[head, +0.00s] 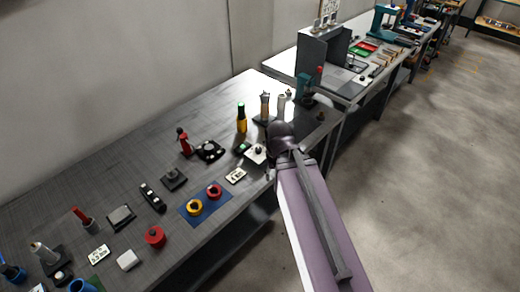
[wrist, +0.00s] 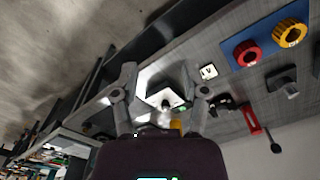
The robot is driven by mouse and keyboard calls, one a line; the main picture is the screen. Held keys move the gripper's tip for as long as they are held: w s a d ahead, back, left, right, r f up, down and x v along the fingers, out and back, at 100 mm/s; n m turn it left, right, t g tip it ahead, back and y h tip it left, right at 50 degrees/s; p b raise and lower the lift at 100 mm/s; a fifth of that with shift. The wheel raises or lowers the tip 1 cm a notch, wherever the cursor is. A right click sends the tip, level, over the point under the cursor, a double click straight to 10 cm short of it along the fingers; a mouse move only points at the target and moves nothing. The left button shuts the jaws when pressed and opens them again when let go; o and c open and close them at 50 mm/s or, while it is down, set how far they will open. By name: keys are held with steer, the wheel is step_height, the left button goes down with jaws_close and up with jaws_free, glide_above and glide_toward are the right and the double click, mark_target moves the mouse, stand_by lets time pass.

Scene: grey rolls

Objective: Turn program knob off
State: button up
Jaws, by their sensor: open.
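A white plate with a small dark knob (head: 257,150) sits near the table's right edge, just left of my arm's end; I cannot read a label on it. In the wrist view, a pale plate with a small knob (wrist: 164,103) lies between my fingers, apparently the same one. My gripper (wrist: 163,88) is open, with one finger on each side of that plate and nothing held. Whether the fingers touch the knob cannot be told. In the head view my arm hides most of the gripper.
A blue mat (head: 184,213) carries a yellow and a red ring-shaped knob. A black round dial (head: 209,151), a red-handled lever (head: 184,142) and a yellow-black bottle-like thing (head: 242,119) stand nearby on the grey table (head: 125,165). The floor on the right is clear.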

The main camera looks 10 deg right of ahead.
steer(key=shift+o, duration=0.9)
steer(key=m+b, duration=0.3)
steer(key=m, duration=0.5)
glide_above(258, 148)
step_height(258, 148, down, 3)
steer(key=shift+s+f, duration=0.1)
steer(key=shift+f, duration=0.1)
steer(key=shift+f+b, duration=0.1)
steer(key=shift+b, duration=0.2)
step_height(258, 148, down, 14)
steer(key=b, duration=1.3)
steer(key=shift+r, duration=0.2)
steer(key=shift+c, duration=0.3)
